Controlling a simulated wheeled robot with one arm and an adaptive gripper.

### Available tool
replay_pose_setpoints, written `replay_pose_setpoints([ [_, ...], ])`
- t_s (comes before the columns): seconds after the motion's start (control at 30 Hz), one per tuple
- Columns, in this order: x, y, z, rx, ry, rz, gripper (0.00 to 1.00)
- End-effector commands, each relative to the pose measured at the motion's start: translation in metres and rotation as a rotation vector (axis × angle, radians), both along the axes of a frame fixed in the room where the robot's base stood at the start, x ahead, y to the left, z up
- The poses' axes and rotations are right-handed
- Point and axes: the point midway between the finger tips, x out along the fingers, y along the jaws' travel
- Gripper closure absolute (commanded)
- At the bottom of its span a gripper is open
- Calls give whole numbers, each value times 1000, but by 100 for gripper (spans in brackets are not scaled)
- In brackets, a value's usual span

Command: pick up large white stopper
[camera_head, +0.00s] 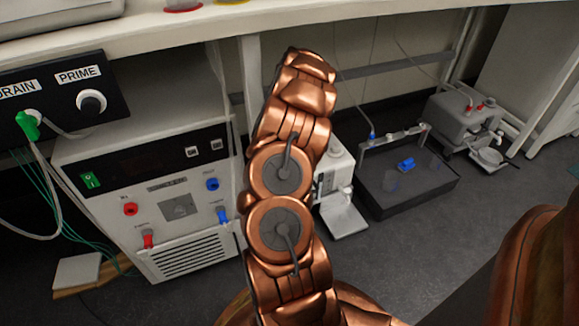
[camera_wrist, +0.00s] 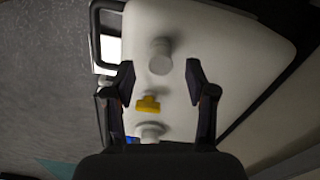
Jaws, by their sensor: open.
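In the wrist view a white cylindrical piece (camera_wrist: 160,56), which looks like the large white stopper, stands on a pale device surface (camera_wrist: 205,40). My gripper (camera_wrist: 160,74) is open and empty, with one dark finger on each side of the line to this piece. The piece shows between and a little beyond the fingertips. I cannot tell the remaining distance, and no contact shows. A second white round piece (camera_wrist: 150,131) is nearer the palm, partly hidden by my gripper. In the head view my copper arm covers the middle, and neither gripper nor stopper can be made out.
A yellow fitting (camera_wrist: 148,104) and a blue bit (camera_wrist: 132,140) lie close to the fingers. In the head view a control unit (camera_head: 185,205) stands left of my arm. A white device (camera_head: 333,170), a dark tray (camera_head: 405,200) and a grey pump (camera_head: 462,120) stand right.

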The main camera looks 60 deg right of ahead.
Motion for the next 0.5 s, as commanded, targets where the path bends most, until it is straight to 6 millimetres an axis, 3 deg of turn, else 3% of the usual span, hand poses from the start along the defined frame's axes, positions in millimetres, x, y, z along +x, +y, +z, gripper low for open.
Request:
replay_pose_setpoints([
  [0.03,0,1,-11,2,2,1,44],
  [0.17,1,1,-24,0,0,2,44],
  [0.4,2,1,-25,-1,-1,3,44],
  [0.5,2,1,-24,-1,-1,3,54],
])
